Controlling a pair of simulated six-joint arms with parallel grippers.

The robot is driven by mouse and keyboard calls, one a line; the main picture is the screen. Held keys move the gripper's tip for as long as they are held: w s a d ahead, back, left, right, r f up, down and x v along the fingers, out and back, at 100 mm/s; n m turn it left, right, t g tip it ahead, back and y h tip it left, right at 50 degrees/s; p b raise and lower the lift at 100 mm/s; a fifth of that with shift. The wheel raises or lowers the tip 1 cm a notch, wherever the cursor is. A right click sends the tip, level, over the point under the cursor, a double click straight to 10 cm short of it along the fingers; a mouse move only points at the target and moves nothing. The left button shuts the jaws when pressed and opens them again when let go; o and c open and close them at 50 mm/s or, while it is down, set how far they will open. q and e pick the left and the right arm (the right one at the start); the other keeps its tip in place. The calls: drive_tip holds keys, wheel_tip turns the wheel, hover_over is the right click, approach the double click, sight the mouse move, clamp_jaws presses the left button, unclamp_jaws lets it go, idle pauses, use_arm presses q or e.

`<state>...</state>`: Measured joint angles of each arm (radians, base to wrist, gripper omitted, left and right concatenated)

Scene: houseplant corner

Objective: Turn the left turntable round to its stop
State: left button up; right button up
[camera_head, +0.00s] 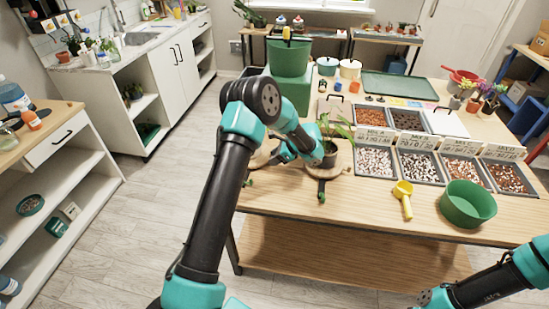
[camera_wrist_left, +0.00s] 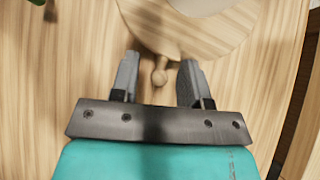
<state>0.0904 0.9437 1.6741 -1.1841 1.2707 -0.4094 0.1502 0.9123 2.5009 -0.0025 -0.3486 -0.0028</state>
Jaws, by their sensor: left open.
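The left turntable (camera_head: 262,154) is a round pale wooden disc near the table's left front edge, largely hidden behind my left arm in the head view. In the left wrist view, a round wooden turntable (camera_wrist_left: 225,35) fills the top, with a small round-ended wooden peg (camera_wrist_left: 160,77) sticking out of its rim. My left gripper (camera_wrist_left: 159,66) is open, its fingers on either side of the peg, with a gap to each. In the head view my left gripper (camera_head: 283,157) is low over the turntable area, its fingers hard to make out. My right gripper is outside the picture.
A second wooden turntable (camera_head: 340,169) with a potted plant (camera_head: 329,152) stands just right of the left gripper. Bins of pebbles (camera_head: 375,162), a yellow scoop (camera_head: 404,198) and a green bowl (camera_head: 467,204) are further right. A green bucket (camera_head: 289,58) stands behind.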

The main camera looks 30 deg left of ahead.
use_arm(q)
drive_tip(key=shift+a+f, duration=0.1)
drive_tip(key=shift+f, duration=0.05)
clamp_jaws()
idle(0.4)
